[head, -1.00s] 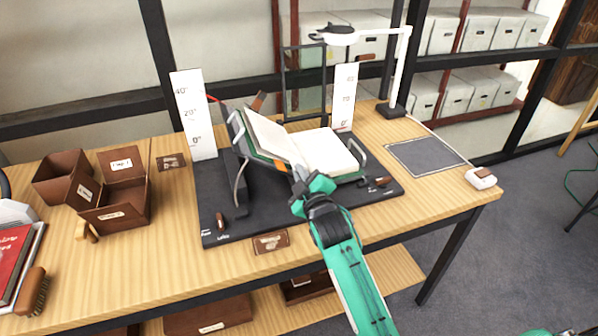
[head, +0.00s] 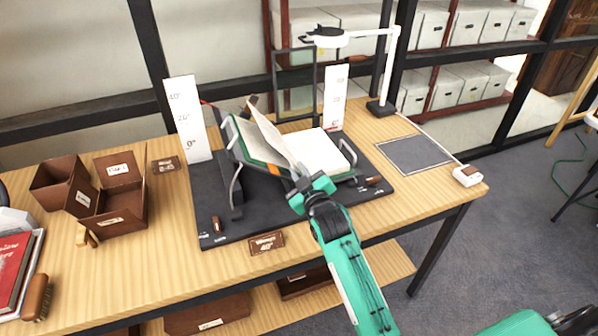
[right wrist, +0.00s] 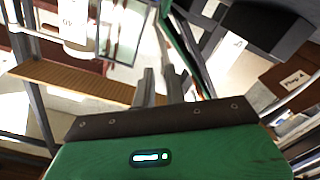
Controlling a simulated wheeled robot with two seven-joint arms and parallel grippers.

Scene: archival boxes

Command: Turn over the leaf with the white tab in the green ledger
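The green ledger (head: 236,142) lies open on a dark cradle, its left side propped up at a slant and its right page (head: 318,152) lying flatter. A pale leaf (head: 268,130) stands up at a slant near the gutter. An orange tab (head: 274,170) shows at the lower edge of the left side; I cannot make out a white tab. My right gripper (head: 299,180) is at the ledger's lower edge, by the foot of the raised leaf. In the right wrist view its fingers (right wrist: 163,86) are close together, with a narrow gap. Whether they hold paper is unclear. My left gripper is out of view.
White angle scales stand behind the cradle at left (head: 187,118) and right (head: 335,98). A white lamp (head: 388,70) stands at the back. Brown boxes (head: 118,205) are on the left. A grey mat (head: 414,154) lies bare on the right. A small placard (head: 266,243) lies in front.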

